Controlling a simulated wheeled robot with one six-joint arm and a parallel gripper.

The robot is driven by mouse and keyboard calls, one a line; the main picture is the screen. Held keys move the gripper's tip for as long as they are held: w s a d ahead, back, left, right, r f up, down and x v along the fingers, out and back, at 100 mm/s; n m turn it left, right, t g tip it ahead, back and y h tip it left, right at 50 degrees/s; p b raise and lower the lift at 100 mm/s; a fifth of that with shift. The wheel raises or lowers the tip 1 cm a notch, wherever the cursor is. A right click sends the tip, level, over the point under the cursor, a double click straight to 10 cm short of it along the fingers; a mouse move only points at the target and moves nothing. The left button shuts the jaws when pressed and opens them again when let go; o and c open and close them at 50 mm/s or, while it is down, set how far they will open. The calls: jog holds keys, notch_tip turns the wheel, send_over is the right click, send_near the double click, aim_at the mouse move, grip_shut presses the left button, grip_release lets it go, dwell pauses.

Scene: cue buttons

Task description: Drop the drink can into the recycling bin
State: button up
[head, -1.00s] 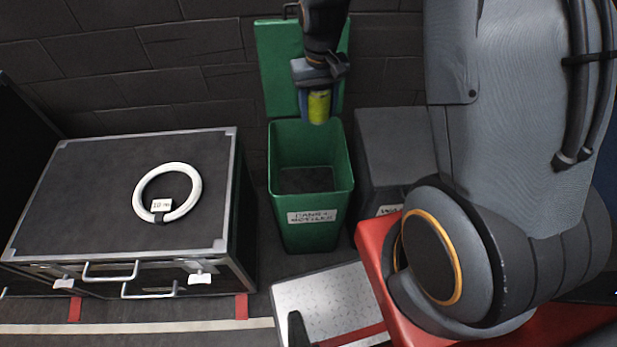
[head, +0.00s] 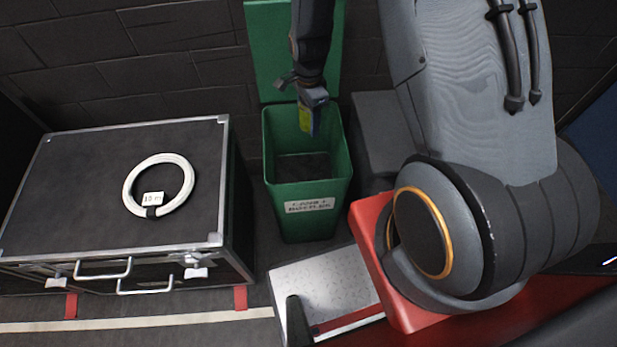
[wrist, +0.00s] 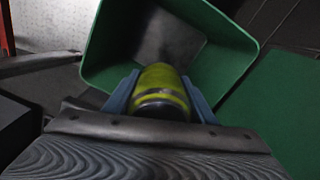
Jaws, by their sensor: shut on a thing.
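My gripper (head: 311,104) is shut on the yellow-green drink can (head: 305,120) and points down over the green recycling bin (head: 308,190). In the head view the can shows against the bin's back rim and inner wall. In the wrist view the can (wrist: 160,88) sits between two blue fingers, with the bin's open mouth (wrist: 105,75) beyond it. The bin is labelled for cans and bottles, and its green lid (head: 262,50) stands open at the back. The can's lower part is partly dark, so its exact depth relative to the rim is hard to tell.
A black flight case (head: 85,190) with a coiled white cable (head: 130,180) stands left of the bin. A grey bin (head: 375,130) is close on the right. A metal plate (head: 320,285) lies in front. A dark block wall (head: 150,50) is behind.

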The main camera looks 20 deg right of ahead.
jog(key=shift+f+b, duration=2.15)
jog(key=shift+f, duration=0.9)
jog(key=o, duration=1.1)
jog(key=shift+r, duration=0.15)
notch_tip(320, 180, up, 6)
jog(key=shift+r, duration=0.15)
jog(key=shift+r+b, duration=0.3)
jog(key=shift+r, duration=0.4)
